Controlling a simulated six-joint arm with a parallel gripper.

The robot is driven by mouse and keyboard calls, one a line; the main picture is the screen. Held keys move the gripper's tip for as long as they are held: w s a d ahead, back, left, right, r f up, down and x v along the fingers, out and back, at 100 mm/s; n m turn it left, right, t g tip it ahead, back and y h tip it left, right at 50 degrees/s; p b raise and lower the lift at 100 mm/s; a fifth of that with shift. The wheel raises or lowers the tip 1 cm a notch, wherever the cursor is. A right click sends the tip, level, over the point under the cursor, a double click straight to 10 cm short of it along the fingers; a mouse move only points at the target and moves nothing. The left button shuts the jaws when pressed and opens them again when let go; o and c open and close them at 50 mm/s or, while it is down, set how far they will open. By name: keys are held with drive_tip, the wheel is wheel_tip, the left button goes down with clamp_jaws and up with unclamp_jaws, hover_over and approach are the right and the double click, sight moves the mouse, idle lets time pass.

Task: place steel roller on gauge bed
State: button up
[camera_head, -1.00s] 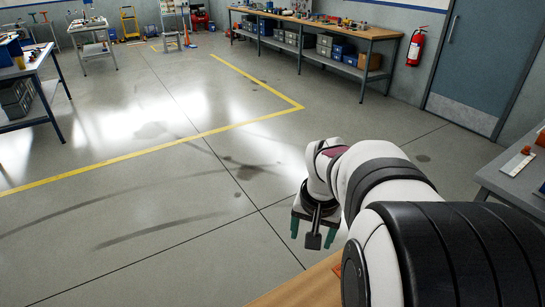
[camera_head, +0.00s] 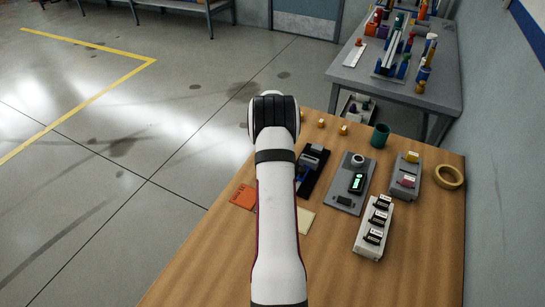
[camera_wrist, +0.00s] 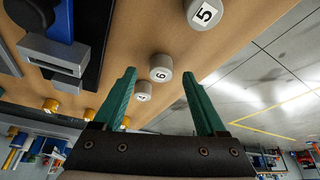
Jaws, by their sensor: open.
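In the wrist view, several short grey, steel-like cylinders with numbered end faces stand on the wooden bench: one marked 5 (camera_wrist: 205,12), one marked 6 (camera_wrist: 160,68) and a smaller-looking one (camera_wrist: 142,91). I cannot tell which is the steel roller. My gripper (camera_wrist: 158,74) has two green fingers spread apart and empty, with the 6 cylinder seen between the tips, apart from them. In the head view my arm hides the gripper and these cylinders. A grey plate with a green-lit display (camera_head: 349,184) and a dark fixture with a blue part (camera_head: 312,170) lie on the bench; which is the gauge bed is unclear.
The wooden bench (camera_head: 420,265) also holds a white block with dark labelled slots (camera_head: 374,228), a grey block (camera_head: 406,176), a tape ring (camera_head: 449,177), a green cup (camera_head: 380,135), small yellow-orange pieces (camera_head: 343,130) and an orange card (camera_head: 243,196). The front right is clear.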

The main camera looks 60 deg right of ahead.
drive_tip(key=shift+x, duration=0.85)
drive_tip(key=shift+a, duration=0.1)
clamp_jaws()
drive_tip(key=shift+r, duration=0.1)
